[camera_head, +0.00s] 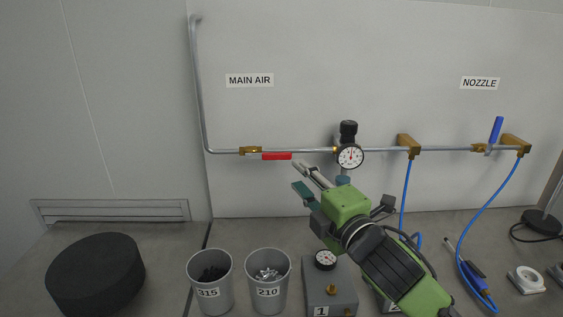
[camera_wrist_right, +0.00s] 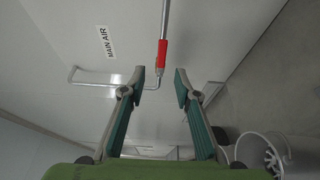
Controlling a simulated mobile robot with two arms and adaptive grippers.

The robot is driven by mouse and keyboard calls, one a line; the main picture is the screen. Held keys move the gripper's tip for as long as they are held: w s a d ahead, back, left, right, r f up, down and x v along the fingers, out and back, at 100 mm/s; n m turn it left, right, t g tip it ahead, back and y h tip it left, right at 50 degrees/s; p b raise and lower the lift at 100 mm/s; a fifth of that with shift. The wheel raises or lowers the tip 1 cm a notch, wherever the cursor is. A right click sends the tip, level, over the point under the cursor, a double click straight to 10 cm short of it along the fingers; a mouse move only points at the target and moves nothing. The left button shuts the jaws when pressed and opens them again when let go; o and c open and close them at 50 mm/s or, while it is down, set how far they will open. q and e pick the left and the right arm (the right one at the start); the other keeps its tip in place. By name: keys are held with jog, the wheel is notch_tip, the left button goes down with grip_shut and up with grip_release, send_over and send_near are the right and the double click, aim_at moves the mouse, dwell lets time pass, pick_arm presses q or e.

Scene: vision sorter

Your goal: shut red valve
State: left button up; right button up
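The red valve handle (camera_head: 277,156) is on the pipe under the MAIN AIR label, lying in line with the pipe, to the right of its brass body (camera_head: 250,150). The red handle also shows in the right wrist view (camera_wrist_right: 162,53), ahead of the fingertips and roughly centred between them. My right gripper (camera_head: 299,177) is just below and right of the handle in the head view. Its two fingers (camera_wrist_right: 161,86) are spread apart with nothing between them, and they appear apart from the handle. My left gripper is not in view.
A pressure gauge (camera_head: 350,156) is on the pipe to the right. A blue handle (camera_head: 496,129) stands upright under the NOZZLE label. Cups marked 315 (camera_head: 209,291) and 210 (camera_head: 268,290), a grey box (camera_head: 330,296) and a black cylinder (camera_head: 95,280) are below. The wall around the red handle is clear.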

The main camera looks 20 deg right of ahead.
aim_at(280, 157)
jog(key=w, duration=0.3)
jog(key=w+b, duration=0.1)
jog(key=w, duration=0.2)
jog(key=w+a, duration=0.1)
jog(key=w, duration=0.3)
jog(key=shift+f, duration=0.2)
jog(key=shift+w+a, duration=0.1)
jog(key=shift+w, duration=0.3)
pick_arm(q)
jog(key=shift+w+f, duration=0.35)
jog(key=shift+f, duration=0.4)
pick_arm(e)
grip_shut()
